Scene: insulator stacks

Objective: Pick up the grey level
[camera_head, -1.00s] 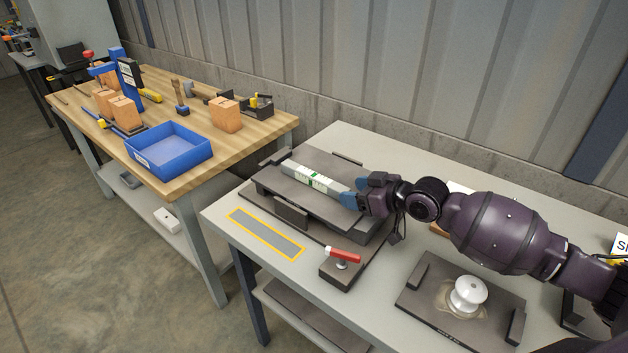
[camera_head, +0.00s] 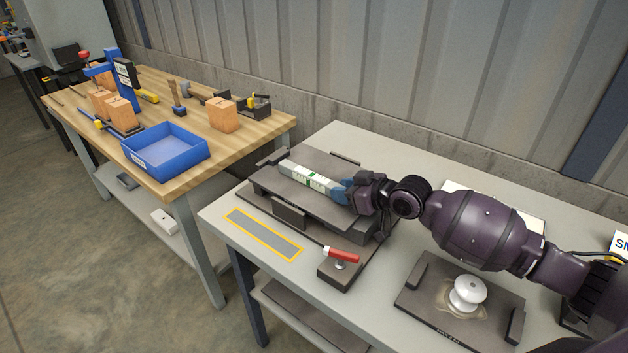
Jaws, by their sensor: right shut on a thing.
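The grey level (camera_head: 308,178) is a light grey bar with a green vial window. It lies along the dark plate of a fixture (camera_head: 268,187) on the grey table. My right gripper (camera_head: 343,189) has blue fingertips and is shut on the right end of the level. I cannot tell whether the level is lifted clear of the plate. My left gripper is not in view.
A yellow-outlined grey strip (camera_head: 263,234) lies on the front left of the table. A red-handled clamp (camera_head: 342,255) stands beside the fixture. A white insulator (camera_head: 467,293) stands on a dark plate. A blue bin (camera_head: 165,152) sits on the wooden bench (camera_head: 255,137).

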